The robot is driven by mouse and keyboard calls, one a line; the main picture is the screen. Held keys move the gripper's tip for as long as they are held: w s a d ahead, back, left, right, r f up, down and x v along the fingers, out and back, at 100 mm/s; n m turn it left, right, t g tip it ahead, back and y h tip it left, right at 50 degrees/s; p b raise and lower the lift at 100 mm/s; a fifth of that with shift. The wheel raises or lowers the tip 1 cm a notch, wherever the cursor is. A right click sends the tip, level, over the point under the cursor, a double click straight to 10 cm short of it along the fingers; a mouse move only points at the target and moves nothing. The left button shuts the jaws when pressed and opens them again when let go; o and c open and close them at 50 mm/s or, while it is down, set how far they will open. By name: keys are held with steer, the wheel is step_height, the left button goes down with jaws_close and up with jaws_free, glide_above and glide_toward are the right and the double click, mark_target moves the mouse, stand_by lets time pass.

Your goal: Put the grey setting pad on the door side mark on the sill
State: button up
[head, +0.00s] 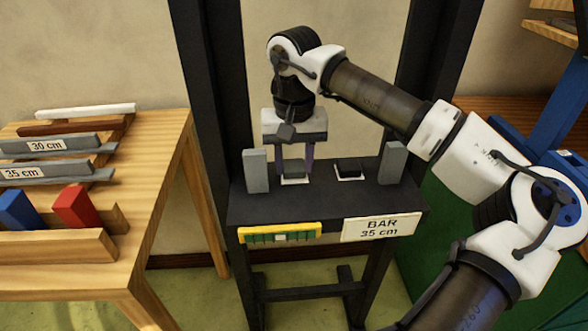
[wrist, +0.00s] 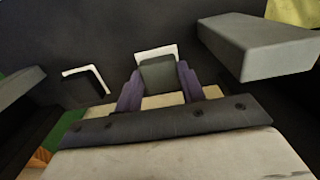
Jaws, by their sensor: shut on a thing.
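My gripper (head: 296,170) points down over the left part of the black sill (head: 325,205). It is shut on a grey setting pad (wrist: 158,74), held between two purple fingers. The pad is at the left white mark (head: 295,181); a strip of that mark shows past the pad's far edge in the wrist view (wrist: 156,51). I cannot tell whether the pad touches the sill. A second, dark pad (head: 349,165) lies on the right white mark (head: 350,179), apart from my gripper. Nothing readable shows which mark is the door side one.
Upright grey blocks stand at the sill's left (head: 256,171) and right (head: 393,163), close outside the pads. A yellow and green strip (head: 280,233) and a "BAR 35 cm" label (head: 381,228) are on the front edge. A wooden table (head: 150,240) with bars stands left.

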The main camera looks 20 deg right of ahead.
mark_target(294, 166)
steer(key=shift+f, duration=0.15)
steer(key=o, duration=1)
steer(key=shift+c, duration=0.2)
step_height(294, 166, up, 12)
steer(key=shift+r+p, duration=0.2)
steer(key=shift+p, duration=0.25)
steer(key=shift+f, duration=0.1)
